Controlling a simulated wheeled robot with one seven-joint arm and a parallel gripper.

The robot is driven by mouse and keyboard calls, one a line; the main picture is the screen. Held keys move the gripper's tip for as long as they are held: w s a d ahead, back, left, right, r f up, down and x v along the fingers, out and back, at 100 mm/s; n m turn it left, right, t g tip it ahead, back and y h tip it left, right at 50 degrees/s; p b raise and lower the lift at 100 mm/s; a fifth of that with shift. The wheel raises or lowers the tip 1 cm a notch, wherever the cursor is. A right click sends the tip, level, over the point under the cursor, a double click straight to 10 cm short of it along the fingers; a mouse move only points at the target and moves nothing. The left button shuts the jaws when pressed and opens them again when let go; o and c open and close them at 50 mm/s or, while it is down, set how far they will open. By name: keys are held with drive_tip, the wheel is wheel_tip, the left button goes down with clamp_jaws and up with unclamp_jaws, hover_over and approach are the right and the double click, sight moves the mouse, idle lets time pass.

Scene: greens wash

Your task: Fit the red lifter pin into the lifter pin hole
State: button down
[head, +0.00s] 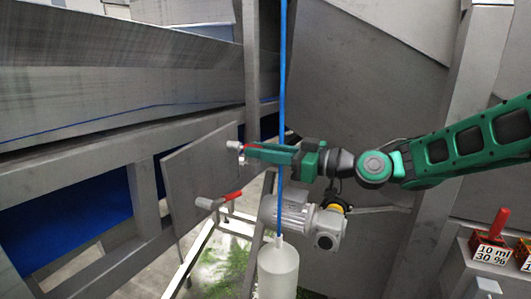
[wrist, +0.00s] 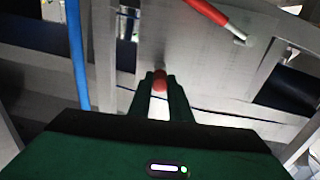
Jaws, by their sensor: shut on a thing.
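My gripper (head: 248,153) reaches left in front of the grey plate in the head view. It is shut on a small red piece, seen between the fingertips (wrist: 160,88) in the wrist view and taken to be the red lifter pin (wrist: 160,74). The fingers hide part of the pin. A short light-grey metal fitting (head: 233,146) shows at the plate's right edge, just left of the fingertips. Whether it touches the pin, I cannot tell. The lifter pin hole cannot be made out in either view.
A tilted grey plate (head: 185,180) hangs from the frame, with a red-handled lever (head: 232,195) low on it, also seen in the wrist view (wrist: 208,12). A vertical blue pipe (head: 281,100) passes close by the gripper. A motor (head: 318,222) sits below the arm.

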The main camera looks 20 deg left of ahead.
drive_tip(key=shift+a, duration=0.55)
drive_tip(key=c, duration=1.6)
unclamp_jaws()
drive_tip(key=shift+o, duration=0.2)
